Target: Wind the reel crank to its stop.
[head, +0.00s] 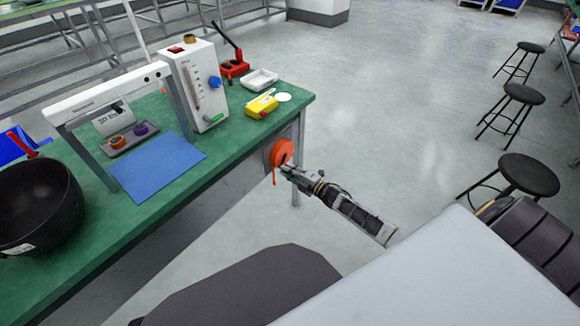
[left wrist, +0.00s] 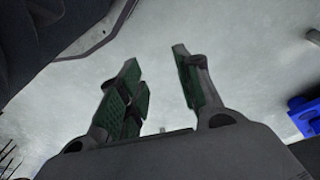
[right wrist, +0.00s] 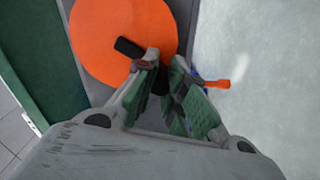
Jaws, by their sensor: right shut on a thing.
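The orange reel (head: 282,152) is mounted on the end of the green bench, low beside its corner. It fills the upper left of the right wrist view (right wrist: 110,35) as a flat orange disc. A black crank arm (right wrist: 128,47) lies across its face. My right gripper (head: 287,170), also in the right wrist view (right wrist: 165,68), is shut on the crank handle, which its fingers largely hide. An orange strip hangs below the reel in the head view. My left gripper (left wrist: 155,60) has its fingers apart with nothing between them; it is not visible in the head view.
The green bench (head: 225,155) carries a white instrument box (head: 200,90), a blue mat (head: 158,166), a black bowl (head: 38,205), a yellow device (head: 262,104) and a white tray (head: 260,80). Several stools (head: 528,175) stand at right. The floor between is clear.

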